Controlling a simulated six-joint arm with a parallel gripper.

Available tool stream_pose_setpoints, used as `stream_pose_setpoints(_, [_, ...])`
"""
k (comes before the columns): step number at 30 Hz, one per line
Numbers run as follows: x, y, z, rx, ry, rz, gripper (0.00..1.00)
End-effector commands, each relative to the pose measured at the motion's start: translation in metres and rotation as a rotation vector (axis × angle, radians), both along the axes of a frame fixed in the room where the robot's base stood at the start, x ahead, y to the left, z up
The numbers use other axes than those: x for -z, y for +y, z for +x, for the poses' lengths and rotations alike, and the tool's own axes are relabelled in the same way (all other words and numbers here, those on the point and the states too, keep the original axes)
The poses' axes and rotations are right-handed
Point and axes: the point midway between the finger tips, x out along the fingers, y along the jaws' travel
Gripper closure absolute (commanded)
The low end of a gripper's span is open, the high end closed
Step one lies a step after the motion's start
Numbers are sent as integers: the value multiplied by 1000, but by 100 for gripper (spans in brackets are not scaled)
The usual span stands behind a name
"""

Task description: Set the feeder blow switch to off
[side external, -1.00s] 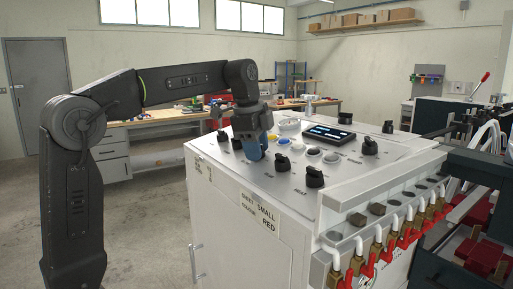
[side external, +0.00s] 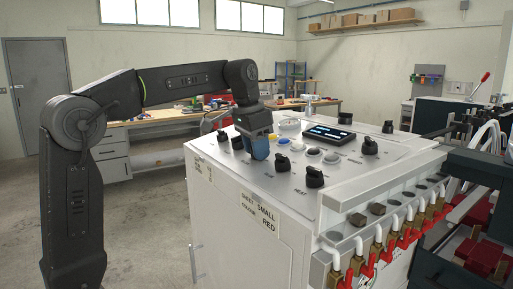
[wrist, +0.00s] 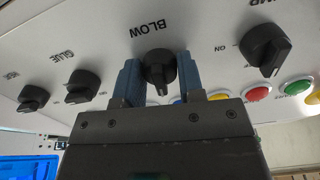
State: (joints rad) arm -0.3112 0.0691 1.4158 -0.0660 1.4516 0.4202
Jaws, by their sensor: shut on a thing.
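The blow switch is a black rotary knob (wrist: 158,68) under the printed label BLOW (wrist: 149,28) in the wrist view. Its narrow pointer end points down in that picture, towards the gripper body. My gripper (wrist: 157,82) has its two blue fingers on either side of the knob and is shut on it. In the side external view my gripper (side external: 259,148) reaches down to the white panel top (side external: 268,182), and its fingers hide the blow knob there.
Other black knobs stand close by: the GLUE knob (wrist: 82,86) and a larger knob (wrist: 265,50) with an ON mark. Coloured buttons, such as a red one (wrist: 257,93), sit near the gripper body. A display (side external: 329,134) lies further back on the panel.

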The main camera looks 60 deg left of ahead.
Motion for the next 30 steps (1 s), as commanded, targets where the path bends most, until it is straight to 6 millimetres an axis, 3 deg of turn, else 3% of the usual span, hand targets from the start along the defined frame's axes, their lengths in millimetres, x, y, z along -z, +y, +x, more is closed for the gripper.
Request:
stream_pose_setpoints(9, [0, 0, 0, -106, 0, -23, 88])
stream_pose_setpoints(24, [0, 0, 0, -124, -1, -27, 88])
stream_pose_setpoints(25, [0, 0, 0, -124, -1, -27, 63])
stream_pose_setpoints(30, [0, 0, 0, -123, -1, -27, 47])
